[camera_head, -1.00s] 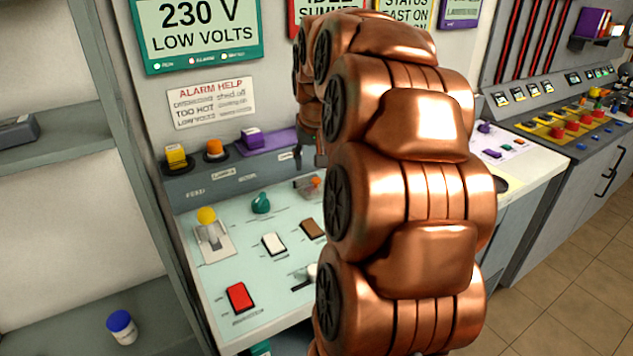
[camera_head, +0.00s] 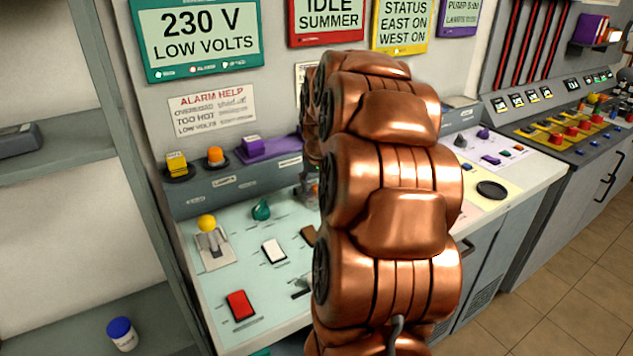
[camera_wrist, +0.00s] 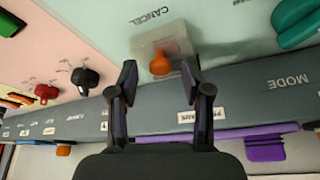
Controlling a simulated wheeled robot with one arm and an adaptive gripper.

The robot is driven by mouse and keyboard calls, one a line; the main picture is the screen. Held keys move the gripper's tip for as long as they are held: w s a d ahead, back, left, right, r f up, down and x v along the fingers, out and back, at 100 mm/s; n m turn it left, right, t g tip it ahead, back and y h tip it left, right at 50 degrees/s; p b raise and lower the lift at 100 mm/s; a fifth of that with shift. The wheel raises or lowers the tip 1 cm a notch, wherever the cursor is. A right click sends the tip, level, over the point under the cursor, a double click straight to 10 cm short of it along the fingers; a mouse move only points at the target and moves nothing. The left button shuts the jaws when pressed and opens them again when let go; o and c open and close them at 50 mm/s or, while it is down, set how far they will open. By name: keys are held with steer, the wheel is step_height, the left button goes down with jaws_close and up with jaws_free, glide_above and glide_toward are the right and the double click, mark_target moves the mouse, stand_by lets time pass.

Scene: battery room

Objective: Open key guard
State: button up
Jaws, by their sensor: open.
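In the wrist view, a clear guard (camera_wrist: 175,44) sits on the pale green panel beside the printed word CANCEL. An orange knob-like part (camera_wrist: 160,64) shows at it; I cannot tell whether this is the key itself. My gripper (camera_wrist: 159,74) is open, with one dark finger on each side of the orange part. The fingertips look close to the guard's near edge, but I cannot tell whether they touch it. In the head view, my arm covers most of the gripper and the guard.
A green knob (camera_head: 261,208), a white rocker (camera_head: 273,250), a red rocker (camera_head: 240,305) and a yellow-topped lever (camera_head: 207,223) stand on the panel. A grey ledge (camera_wrist: 240,103) runs close by the fingers. Black and red knobs (camera_wrist: 85,80) sit to the left in the wrist view.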

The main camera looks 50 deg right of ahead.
steer(key=shift+c, duration=0.3)
jaws_close()
stand_by(0.3)
